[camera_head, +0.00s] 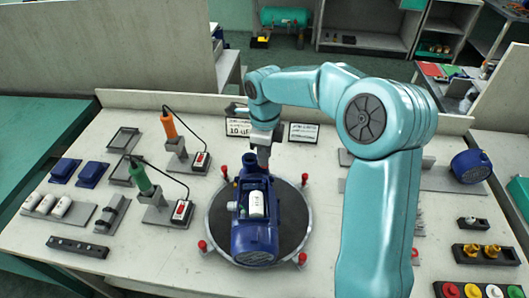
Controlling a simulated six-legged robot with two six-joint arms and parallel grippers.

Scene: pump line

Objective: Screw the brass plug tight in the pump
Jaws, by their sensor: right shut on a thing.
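The blue pump (256,238) lies on the dark round turntable (293,222) in the middle of the table, with a white label on its top. My right gripper (263,160) points down at the far end of the pump, right at its upper port. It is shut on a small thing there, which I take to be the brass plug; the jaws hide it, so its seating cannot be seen. Two more brass plugs (492,250) stand in a black holder (502,257) at the right. My left gripper is not in view.
Red knobs (203,245) stand around the turntable rim. An orange screwdriver (168,124) and a green one (140,176) stand in holders at the left. Blue covers (91,174) and white cylinders (46,204) lie farther left. A blue round part (470,166) is at the right.

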